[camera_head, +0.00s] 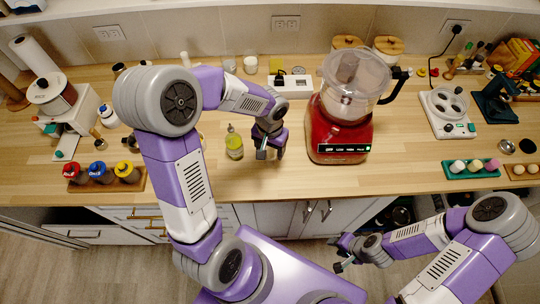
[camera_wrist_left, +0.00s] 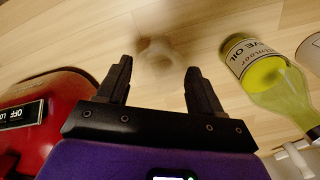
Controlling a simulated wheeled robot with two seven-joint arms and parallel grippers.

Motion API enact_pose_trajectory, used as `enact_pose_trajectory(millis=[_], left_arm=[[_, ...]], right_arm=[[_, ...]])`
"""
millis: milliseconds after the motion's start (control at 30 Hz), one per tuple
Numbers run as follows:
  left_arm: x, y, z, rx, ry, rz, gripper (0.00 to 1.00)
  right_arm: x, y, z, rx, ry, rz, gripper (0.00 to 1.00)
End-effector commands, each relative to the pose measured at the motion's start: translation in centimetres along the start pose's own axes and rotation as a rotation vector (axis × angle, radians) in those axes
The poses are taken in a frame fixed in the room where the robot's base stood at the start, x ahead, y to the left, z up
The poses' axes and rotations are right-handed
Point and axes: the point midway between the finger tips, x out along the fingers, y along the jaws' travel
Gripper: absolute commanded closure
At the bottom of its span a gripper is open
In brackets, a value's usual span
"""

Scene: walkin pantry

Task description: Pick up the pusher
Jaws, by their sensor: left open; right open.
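A small, blurred beige shape (camera_wrist_left: 156,48) lies just beyond and between my left gripper's fingertips in the left wrist view; I cannot tell for sure that it is the pusher. In the head view my left gripper hides that spot. My left gripper (camera_head: 271,153) points down at the counter, left of the red food processor (camera_head: 336,132). In the left wrist view the left gripper (camera_wrist_left: 158,68) has its fingers apart with nothing held. The processor's clear lid and feed tube (camera_head: 352,66) are on top. My right gripper (camera_head: 338,254) is open and empty, low in front of the cabinets.
An olive oil bottle (camera_head: 234,146) stands close left of my left gripper and shows in the wrist view (camera_wrist_left: 262,75). A rack of colored-cap jars (camera_head: 106,178) is at left. A kitchen scale (camera_head: 448,108) is at right. The front counter middle (camera_head: 250,187) is clear.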

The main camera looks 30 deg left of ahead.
Motion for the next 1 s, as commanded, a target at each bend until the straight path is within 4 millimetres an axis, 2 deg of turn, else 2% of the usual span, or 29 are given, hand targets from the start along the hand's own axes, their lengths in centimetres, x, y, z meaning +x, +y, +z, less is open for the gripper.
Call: enact_pose_trajectory(millis=[100,200,500,767,1000], left_arm=[[2.1,0.0,0.4,0.0,-0.004,0.0,0.34],[3.2,0.0,0.3,-0.001,-0.003,0.0,0.34],[3.6,0.0,0.3,-0.001,0.0,0.0,0.34],[3.6,0.0,0.3,-0.001,0.0,0.001,0.7],[3.4,0.0,0.2,-0.001,0.001,0.001,0.7]], right_arm=[[0.4,0.1,0.0,0.0,0.0,0.0,0.57],[0.6,0.2,0.0,0.0,0.0,0.0,0.57],[0.6,0.2,0.0,0.0,0.0,0.0,0.57],[0.6,0.2,0.0,0.0,0.0,0.0,0.57],[0.5,0.2,0.0,0.0,0.0,0.0,0.57]])
